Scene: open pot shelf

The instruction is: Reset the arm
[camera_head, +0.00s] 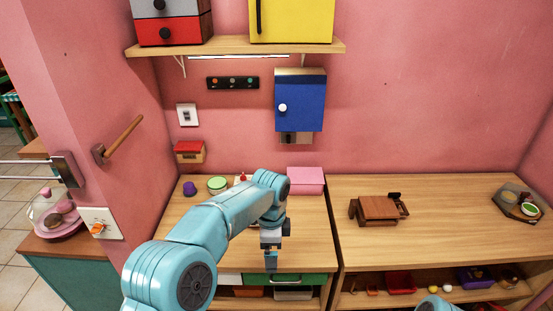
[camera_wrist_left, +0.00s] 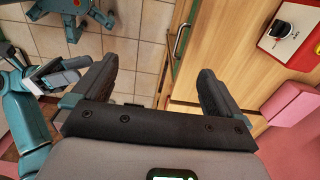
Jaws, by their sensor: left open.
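My left arm reaches over the left counter (camera_head: 183,228) in the head view. Its gripper (camera_head: 271,262) points down near the counter's front edge, above the green drawer front (camera_head: 300,280). In the left wrist view the left gripper (camera_wrist_left: 158,85) has its two dark fingers wide apart with nothing between them. Floor tiles and the cabinet front show beyond the fingers. Only a small teal piece of my other arm shows at the bottom of the head view. Teal and grey parts of mine at the left of the wrist view do not show clearly whether the right gripper is open.
A pink box (camera_head: 306,180), a green-lidded jar (camera_head: 217,185) and a purple item (camera_head: 190,188) stand at the counter's back. A blue cabinet (camera_head: 299,101) hangs above. A small wooden piece (camera_head: 378,209) stands on the right counter (camera_head: 455,220), which has free room around it.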

